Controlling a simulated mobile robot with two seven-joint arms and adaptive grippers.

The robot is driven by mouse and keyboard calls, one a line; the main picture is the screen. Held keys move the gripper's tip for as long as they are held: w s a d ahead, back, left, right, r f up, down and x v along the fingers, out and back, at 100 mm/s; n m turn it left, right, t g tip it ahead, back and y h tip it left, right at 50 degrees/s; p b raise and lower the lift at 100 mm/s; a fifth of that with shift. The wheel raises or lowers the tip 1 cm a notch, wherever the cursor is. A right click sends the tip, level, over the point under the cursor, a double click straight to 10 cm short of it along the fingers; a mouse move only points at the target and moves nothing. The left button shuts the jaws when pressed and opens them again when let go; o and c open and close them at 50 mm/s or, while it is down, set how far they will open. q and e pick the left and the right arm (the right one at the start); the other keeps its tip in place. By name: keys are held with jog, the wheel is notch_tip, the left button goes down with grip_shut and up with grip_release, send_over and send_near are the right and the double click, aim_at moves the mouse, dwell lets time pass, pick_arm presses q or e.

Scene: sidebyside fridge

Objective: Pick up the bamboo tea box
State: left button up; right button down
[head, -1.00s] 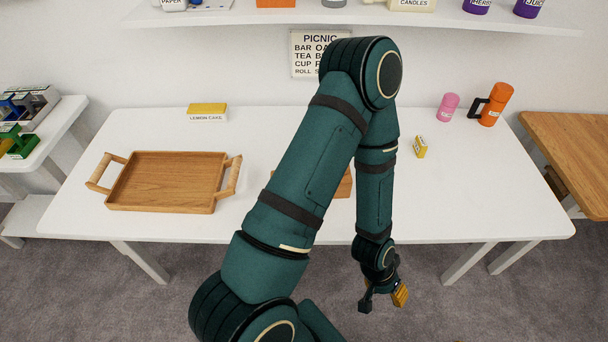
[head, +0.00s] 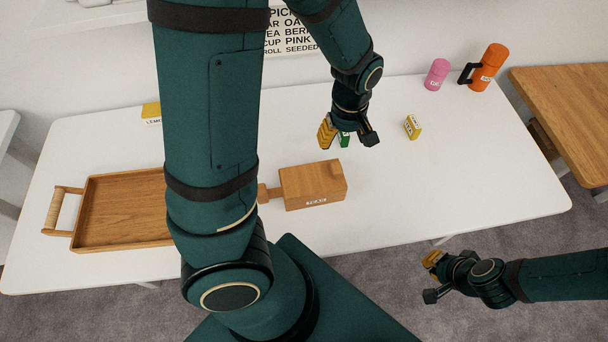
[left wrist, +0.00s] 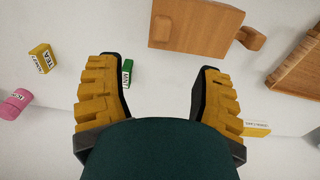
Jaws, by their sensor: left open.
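The bamboo tea box (head: 313,186) is a light brown wooden box with a white label on its front. It lies on the white table, with a short wooden piece at its left end. In the left wrist view the box (left wrist: 190,28) is at the top, beyond the fingertips. My left gripper (head: 347,138) is open and empty, above the table behind the box, apart from it. A small green packet (left wrist: 127,73) shows beside one finger in the left wrist view. My right gripper (head: 431,277) is open and empty, off the table's front edge.
A wooden tray (head: 122,238) is at the left, partly hidden by my left arm. A yellow tea packet (head: 412,127), a pink cup (head: 437,74) and an orange flask (head: 488,67) stand at the right. The table's right front is clear. A lemon cake box (head: 151,112) is behind the tray.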

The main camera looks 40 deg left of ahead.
pick_arm(q)
jog(key=b, duration=0.2)
send_over(337, 167)
notch_tip(337, 167, down, 7)
jog(key=shift+d+f, duration=0.1)
jog(key=shift+f, duration=0.1)
jog(key=shift+f+b, duration=0.95)
jog(key=shift+f, duration=2.05)
grip_shut()
